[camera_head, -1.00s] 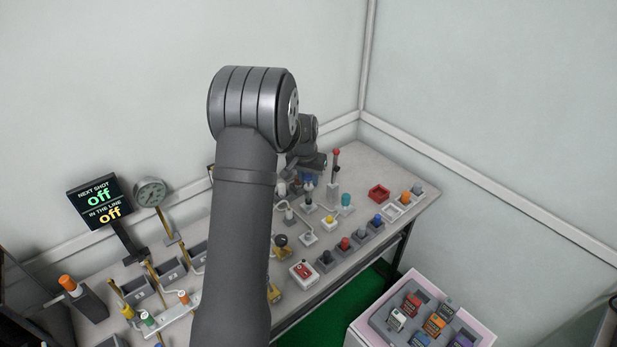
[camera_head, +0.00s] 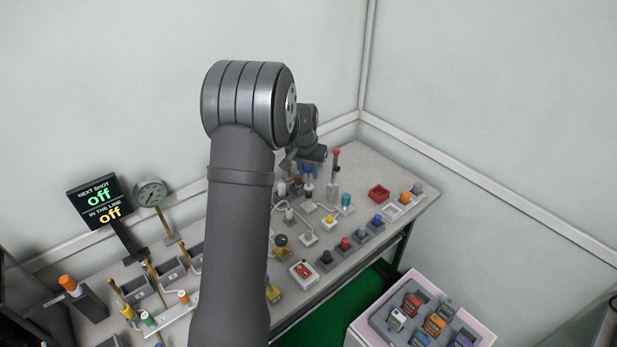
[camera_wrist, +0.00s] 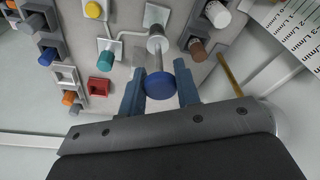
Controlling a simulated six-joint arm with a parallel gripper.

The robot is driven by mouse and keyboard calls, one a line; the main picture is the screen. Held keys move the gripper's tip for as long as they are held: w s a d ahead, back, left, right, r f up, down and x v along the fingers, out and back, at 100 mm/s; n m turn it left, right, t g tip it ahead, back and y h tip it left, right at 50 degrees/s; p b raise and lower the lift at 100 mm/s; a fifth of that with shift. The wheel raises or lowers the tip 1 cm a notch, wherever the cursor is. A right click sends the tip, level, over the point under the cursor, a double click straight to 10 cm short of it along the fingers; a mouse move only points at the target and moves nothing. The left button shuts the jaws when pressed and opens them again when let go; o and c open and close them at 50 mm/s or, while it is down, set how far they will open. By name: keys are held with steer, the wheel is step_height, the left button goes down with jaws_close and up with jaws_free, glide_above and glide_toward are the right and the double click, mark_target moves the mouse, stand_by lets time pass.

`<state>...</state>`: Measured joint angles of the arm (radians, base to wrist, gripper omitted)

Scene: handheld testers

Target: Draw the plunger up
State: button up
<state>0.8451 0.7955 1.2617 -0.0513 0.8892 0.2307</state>
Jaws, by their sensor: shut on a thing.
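The plunger shows in the wrist view as a blue round knob (camera_wrist: 160,84) on a thin grey rod. The rod comes out of a grey cylinder (camera_wrist: 157,41) on a pale base plate, and a length of it is visible between cylinder and knob. My gripper (camera_wrist: 160,88) has its two blue fingers on either side of the knob, shut on it. In the head view my gripper (camera_head: 308,171) is above the bench, beyond my arm. The plunger is too small and too hidden there to make out clearly.
A brown-topped cylinder (camera_wrist: 198,48) and a white one (camera_wrist: 217,14) stand close to the right in the wrist view. A red-handled upright post (camera_head: 335,170) stands close by on the bench. A red square tray (camera_head: 379,192) is farther right. The display (camera_head: 99,200) reads off on both lines.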

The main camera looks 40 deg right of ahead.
steer(key=shift+v, duration=1.05)
steer(key=o, duration=1.9)
steer(key=shift+w+d, duration=0.1)
steer(key=shift+d, duration=0.1)
steer(key=shift+c, duration=0.2)
steer(key=shift+w+d+v, duration=0.1)
steer(key=shift+d+v, duration=0.05)
steer(key=shift+v, duration=0.8)
steer(key=shift+w+d+v, duration=0.1)
steer(key=shift+d+v, duration=0.1)
steer(key=shift+v, duration=0.8)
steer(key=shift+w+d+v, duration=0.1)
steer(key=shift+d+v, duration=0.05)
steer(key=shift+v, duration=0.8)
steer(key=shift+r, duration=0.15)
steer(key=shift+s+a+x, duration=0.1)
steer(key=shift+a+x, duration=0.1)
steer(key=shift+x, duration=0.95)
steer(key=shift+s+a+x, duration=0.15)
steer(key=shift+a+x, duration=0.05)
steer(key=shift+x, duration=0.9)
steer(key=shift+s+a+x, duration=0.1)
steer(key=shift+a+x, duration=0.1)
steer(key=shift+x, duration=0.95)
